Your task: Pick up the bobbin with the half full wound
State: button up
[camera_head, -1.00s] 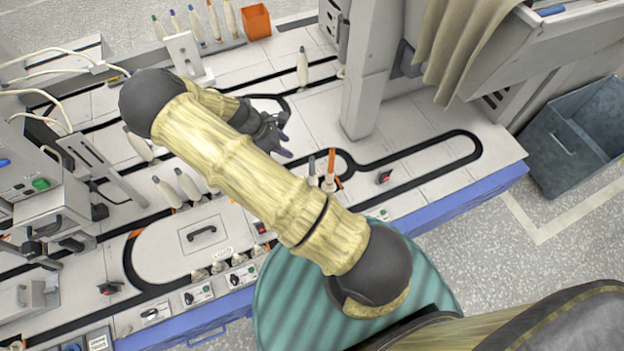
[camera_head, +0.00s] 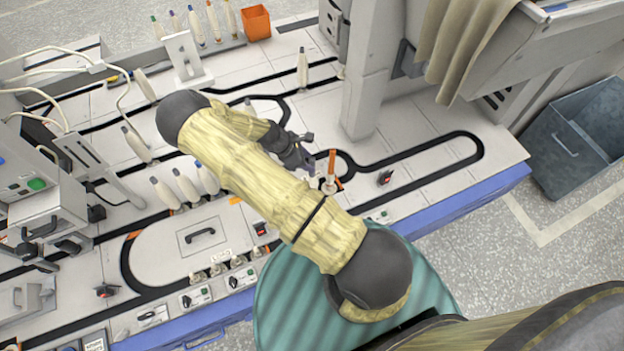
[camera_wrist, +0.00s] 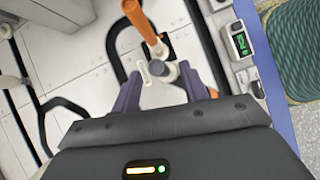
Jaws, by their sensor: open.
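My gripper (camera_head: 316,165) is open above the oval track, beside an orange upright (camera_head: 332,162). In the wrist view my gripper (camera_wrist: 163,86) has its two dark fingers apart. A short pale bobbin with a grey tip (camera_wrist: 166,74) shows between the fingers, nearer the right one; I cannot tell whether they touch. The orange upright (camera_wrist: 142,20) stands just beyond it. Other white bobbins stand on the left of the table: a group by the track (camera_head: 187,187) and one behind it (camera_head: 137,145). Which one is half wound is too small to tell.
A row of bobbins (camera_head: 195,27) stands on the rear rack beside an orange box (camera_head: 256,22). A lone bobbin (camera_head: 303,66) stands at the back. A grey pillar (camera_head: 370,70) rises behind my gripper.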

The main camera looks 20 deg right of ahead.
send_over(312, 177)
jog(key=d, duration=0.2)
jog(key=f, duration=0.4)
jog(key=shift+w+a+f+b, duration=0.2)
jog(key=shift+w+a+b, duration=0.05)
jog(key=shift+w+b, duration=0.15)
jog(key=shift+c, duration=0.2)
grip_shut()
